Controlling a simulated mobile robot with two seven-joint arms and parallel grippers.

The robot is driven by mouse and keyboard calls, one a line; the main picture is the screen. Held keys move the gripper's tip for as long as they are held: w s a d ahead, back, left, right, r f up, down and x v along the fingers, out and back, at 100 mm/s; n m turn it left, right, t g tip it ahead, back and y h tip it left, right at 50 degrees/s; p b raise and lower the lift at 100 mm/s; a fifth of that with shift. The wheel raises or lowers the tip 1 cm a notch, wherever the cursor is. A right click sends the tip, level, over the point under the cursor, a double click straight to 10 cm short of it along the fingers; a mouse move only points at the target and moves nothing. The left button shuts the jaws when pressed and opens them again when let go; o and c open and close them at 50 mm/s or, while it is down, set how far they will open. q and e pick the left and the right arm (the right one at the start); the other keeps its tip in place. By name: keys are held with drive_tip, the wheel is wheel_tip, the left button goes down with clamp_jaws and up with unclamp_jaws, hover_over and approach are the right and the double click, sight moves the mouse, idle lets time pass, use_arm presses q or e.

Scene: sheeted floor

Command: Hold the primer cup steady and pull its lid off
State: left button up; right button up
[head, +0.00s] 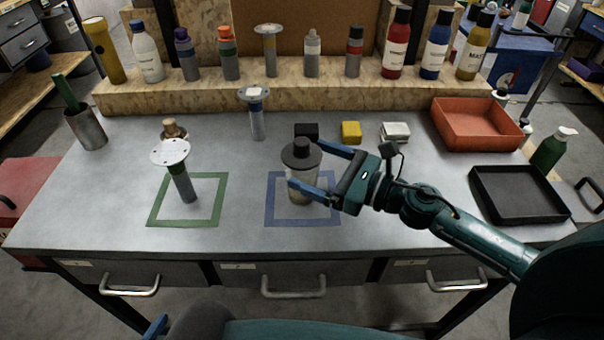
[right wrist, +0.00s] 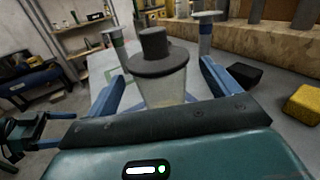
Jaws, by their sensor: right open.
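The primer cup (head: 300,190) is a clear cup with greyish contents, upright inside the blue square outline on the table. Its dark lid (head: 301,153), with a raised knob, sits on top. The cup (right wrist: 163,90) and lid (right wrist: 155,55) also show in the right wrist view. My right gripper (head: 304,165) is open, reaching in from the right with one blue finger on each side of the cup; contact is not clear. A blue tip of my left gripper (head: 155,326) shows at the bottom edge, away from the cup; its jaws are unclear.
A flanged post (head: 182,180) stands in the green square outline, with another (head: 256,115) behind. A black block (head: 307,131) and yellow block (head: 351,132) lie behind the cup. An orange tray (head: 478,140) and black tray (head: 518,212) are at right. The table front is clear.

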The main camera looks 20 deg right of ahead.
sight(302, 160)
drive_tip(key=x, duration=0.3)
drive_tip(key=shift+w+a+p, duration=0.1)
drive_tip(key=shift+p, duration=0.3)
drive_tip(key=c, duration=1.1)
